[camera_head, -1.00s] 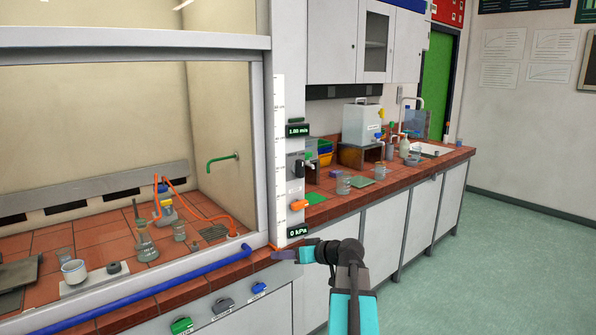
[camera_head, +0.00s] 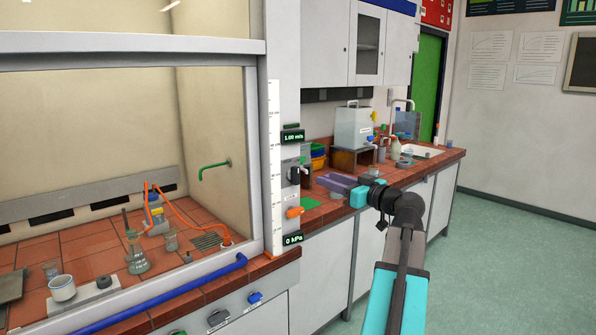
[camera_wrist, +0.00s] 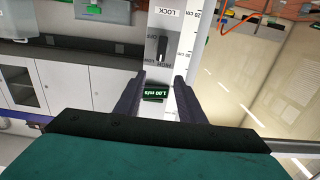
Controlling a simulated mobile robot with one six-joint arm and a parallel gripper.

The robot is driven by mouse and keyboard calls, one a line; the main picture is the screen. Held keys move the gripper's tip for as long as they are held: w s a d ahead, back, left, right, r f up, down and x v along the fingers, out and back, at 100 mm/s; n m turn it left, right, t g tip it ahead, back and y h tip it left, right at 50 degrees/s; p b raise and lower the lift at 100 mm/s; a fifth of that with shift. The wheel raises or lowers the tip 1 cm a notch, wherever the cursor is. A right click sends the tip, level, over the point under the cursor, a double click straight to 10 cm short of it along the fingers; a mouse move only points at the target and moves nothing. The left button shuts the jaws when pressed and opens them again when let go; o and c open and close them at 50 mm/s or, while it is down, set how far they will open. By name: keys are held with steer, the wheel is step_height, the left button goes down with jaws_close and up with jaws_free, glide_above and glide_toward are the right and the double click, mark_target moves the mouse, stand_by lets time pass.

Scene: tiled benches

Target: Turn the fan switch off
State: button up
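A black switch (camera_head: 294,175) sits on the white post at the fume hood's right edge, under a display reading 1.00 m/s (camera_head: 292,136). My gripper (camera_head: 335,183) is right of the post in the head view. In the wrist view, my gripper (camera_wrist: 160,77) is open and empty, its dark fingers apart, with the display (camera_wrist: 155,93) between them. The fingers appear clear of the switch.
An orange handle (camera_head: 295,212) and a 0 kPa display (camera_head: 292,239) lie below the switch on the post. The hood's glassware (camera_head: 138,260) stands to the left. A tiled bench (camera_head: 330,213) runs right behind my gripper. A blue bar (camera_head: 165,300) edges the hood front.

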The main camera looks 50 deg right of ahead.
mark_target(298, 169)
steer(key=shift+w, duration=0.1)
steer(key=w+p, duration=0.1)
steer(key=w, duration=0.3)
steer(key=w+p, duration=0.1)
steer(key=w, duration=0.4)
steer(key=w+d+p, duration=0.1)
steer(key=w, duration=0.3)
steer(key=shift+w+p, duration=0.3)
steer(key=shift+p, duration=0.1)
steer(key=shift+c, duration=0.4)
